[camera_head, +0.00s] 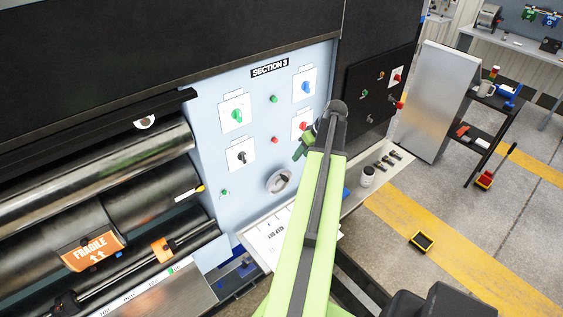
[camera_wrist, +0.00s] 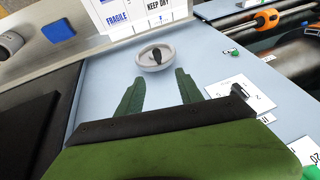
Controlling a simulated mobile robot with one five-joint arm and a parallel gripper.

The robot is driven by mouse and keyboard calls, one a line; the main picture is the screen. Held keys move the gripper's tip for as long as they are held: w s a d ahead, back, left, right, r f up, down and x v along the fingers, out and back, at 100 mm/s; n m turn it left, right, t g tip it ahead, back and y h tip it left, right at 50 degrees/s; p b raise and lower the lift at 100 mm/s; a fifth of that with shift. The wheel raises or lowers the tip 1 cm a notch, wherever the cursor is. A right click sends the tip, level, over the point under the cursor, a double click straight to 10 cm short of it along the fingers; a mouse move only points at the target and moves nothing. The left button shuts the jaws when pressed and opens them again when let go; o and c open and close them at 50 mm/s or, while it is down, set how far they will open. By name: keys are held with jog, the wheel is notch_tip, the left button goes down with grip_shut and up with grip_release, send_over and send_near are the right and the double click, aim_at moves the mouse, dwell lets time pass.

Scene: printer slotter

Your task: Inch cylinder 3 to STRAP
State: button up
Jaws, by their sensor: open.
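The pale blue SECTION 3 panel (camera_head: 215,135) carries several coloured knobs, including a black one (camera_head: 242,157), and a grey-white dial (camera_head: 279,181). A small green button (camera_head: 225,192) sits low on the panel near the rollers. The dark cylinder (camera_head: 150,206) beside the panel shows an orange FRAGILE plate (camera_head: 93,250); no STRAP text is visible. My gripper (camera_head: 303,145) is in front of the panel's right side, partly behind my arm. In the wrist view its fingers (camera_wrist: 160,84) are open and empty, the dial (camera_wrist: 157,58) beyond them and the green button (camera_wrist: 234,52) to the right.
A sheet with FRAGILE and KEEP DRY boxes (camera_wrist: 140,12) lies past the panel. A black control panel (camera_head: 375,95) stands right of the section. A grey cup (camera_head: 367,176) and small dark parts (camera_head: 388,160) sit on a ledge. Floor at right is mostly open.

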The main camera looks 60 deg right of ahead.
jog(key=b, duration=1.5)
send_near(286, 177)
jog(key=x, duration=0.8)
jog(key=shift+d+f, duration=0.1)
jog(key=shift+w+f+b, duration=0.25)
jog(key=shift+f+b, duration=0.1)
jog(key=shift+b, duration=0.2)
grip_shut()
